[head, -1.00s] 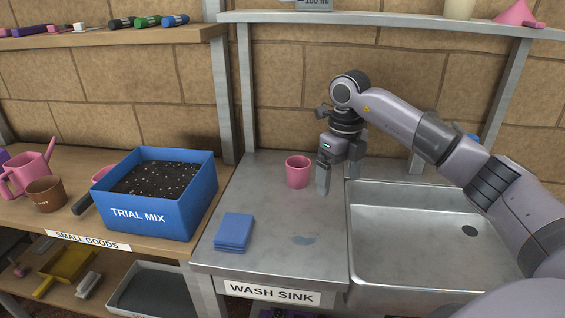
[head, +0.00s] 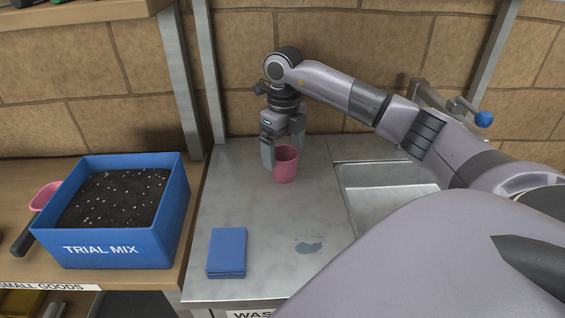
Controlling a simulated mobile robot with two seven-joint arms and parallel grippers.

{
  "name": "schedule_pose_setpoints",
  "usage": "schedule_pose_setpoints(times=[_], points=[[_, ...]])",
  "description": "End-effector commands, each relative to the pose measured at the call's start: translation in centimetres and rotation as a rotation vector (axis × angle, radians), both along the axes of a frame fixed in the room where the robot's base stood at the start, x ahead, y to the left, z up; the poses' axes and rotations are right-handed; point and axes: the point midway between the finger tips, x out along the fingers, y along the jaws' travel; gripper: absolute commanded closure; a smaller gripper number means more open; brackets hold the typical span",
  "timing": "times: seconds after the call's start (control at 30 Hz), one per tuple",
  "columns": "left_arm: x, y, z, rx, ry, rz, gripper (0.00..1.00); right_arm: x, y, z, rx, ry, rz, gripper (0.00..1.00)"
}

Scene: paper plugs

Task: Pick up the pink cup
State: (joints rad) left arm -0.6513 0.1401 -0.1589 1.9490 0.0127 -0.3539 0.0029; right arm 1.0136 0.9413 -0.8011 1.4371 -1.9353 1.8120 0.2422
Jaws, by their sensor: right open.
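The pink cup (head: 286,167) stands upright on the metal wash sink counter, towards the back. My right gripper (head: 284,156) points down at the cup, with one finger at its left side and the other behind its right rim. It is open, and I cannot tell whether either finger touches the cup. My left gripper is not in view.
A folded blue cloth (head: 227,251) and a small wet patch (head: 308,247) lie on the counter in front. The blue trial mix box (head: 118,246) stands to the left, with a pink scoop (head: 45,196) beside it. The sink basin (head: 385,184) is at right, partly hidden by my arm.

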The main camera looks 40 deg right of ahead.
Motion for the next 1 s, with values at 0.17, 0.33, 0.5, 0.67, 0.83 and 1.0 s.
schedule_pose_setpoints(times=[0.17, 0.33, 0.5, 0.67, 0.83, 1.0], points=[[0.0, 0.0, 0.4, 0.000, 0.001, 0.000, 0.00, -0.1, -0.2, -2.7, 0.001, 0.004, -0.002, 0.08], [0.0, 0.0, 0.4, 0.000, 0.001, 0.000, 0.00, 0.0, -0.2, -3.8, 0.000, 0.001, -0.001, 0.08], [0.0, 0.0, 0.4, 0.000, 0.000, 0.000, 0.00, 0.0, -0.2, -3.8, -0.001, 0.000, -0.001, 0.08], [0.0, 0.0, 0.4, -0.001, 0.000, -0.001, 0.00, 0.0, -0.2, -3.8, -0.001, 0.000, -0.001, 0.54], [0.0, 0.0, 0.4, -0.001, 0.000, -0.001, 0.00, 0.0, -0.2, -3.7, 0.000, 0.000, -0.001, 0.68], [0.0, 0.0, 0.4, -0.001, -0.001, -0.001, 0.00, 0.0, -0.2, -3.5, -0.001, -0.001, -0.002, 0.68]])
